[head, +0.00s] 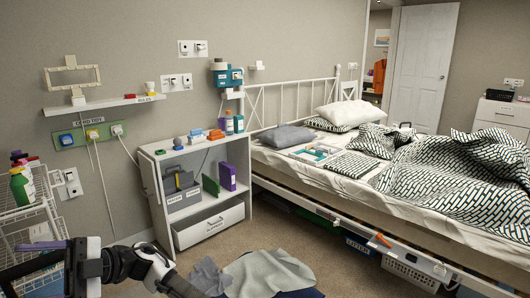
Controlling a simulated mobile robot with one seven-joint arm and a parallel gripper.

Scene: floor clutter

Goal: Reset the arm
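My arm reaches in from the bottom edge at the lower left, with black and white links. My gripper (40,257) is at its end, in front of the wire rack and pointing to the left. Dark bars stick out from its upright body toward the left edge, where the picture cuts them off. Its fingertips do not show clearly, and I see no object clearly held in it.
A wire rack (45,222) with bottles stands close behind my gripper. A white shelf unit (150,192) stands by the wall, beside the bed (300,182). Cloths (268,272) lie on the floor at the bottom middle. Some carpet (345,262) is bare.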

